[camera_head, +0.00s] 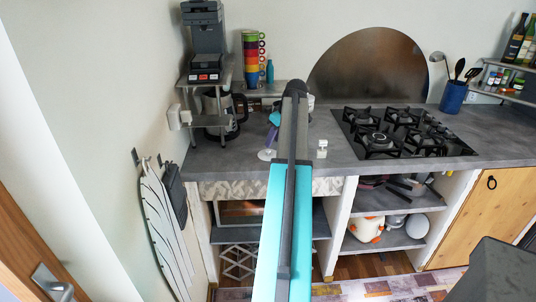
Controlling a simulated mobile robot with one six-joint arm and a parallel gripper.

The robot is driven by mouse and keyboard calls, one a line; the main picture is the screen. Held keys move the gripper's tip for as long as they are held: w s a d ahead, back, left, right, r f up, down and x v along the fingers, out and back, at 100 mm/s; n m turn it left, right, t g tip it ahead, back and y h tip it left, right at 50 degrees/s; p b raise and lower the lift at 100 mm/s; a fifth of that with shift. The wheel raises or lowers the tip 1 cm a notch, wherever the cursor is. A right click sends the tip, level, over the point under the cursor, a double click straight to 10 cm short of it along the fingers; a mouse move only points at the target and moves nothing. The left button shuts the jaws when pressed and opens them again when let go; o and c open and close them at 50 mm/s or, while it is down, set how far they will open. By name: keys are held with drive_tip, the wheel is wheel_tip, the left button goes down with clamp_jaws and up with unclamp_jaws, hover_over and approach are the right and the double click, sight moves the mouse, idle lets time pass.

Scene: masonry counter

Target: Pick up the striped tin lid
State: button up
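I cannot make out a lid with clear stripes. A small pale round piece (267,155) lies flat near the counter's front edge, just left of my arm; it is too small to tell whether it is striped or is the lid. A blue-purple item (272,131) stands behind it, partly covered by my arm. My teal and dark grey arm reaches up the middle of the picture over the counter. My gripper does not show, so its fingers and anything between them cannot be seen.
The grey counter (226,165) holds a gas hob (380,139) at right and a coffee machine (206,40) on a raised shelf at left. Colored stacked cups (251,52) stand at the back. A small white item (322,149) sits right of my arm. Open shelves (385,203) lie below.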

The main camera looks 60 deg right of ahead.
sight(268, 150)
drive_tip(key=shift+w+f, duration=0.25)
drive_tip(key=shift+f, duration=0.3)
drive_tip(key=shift+p+x, duration=1)
drive_tip(key=shift+x, duration=1.55)
drive_tip(key=shift+d, duration=0.15)
clamp_jaws()
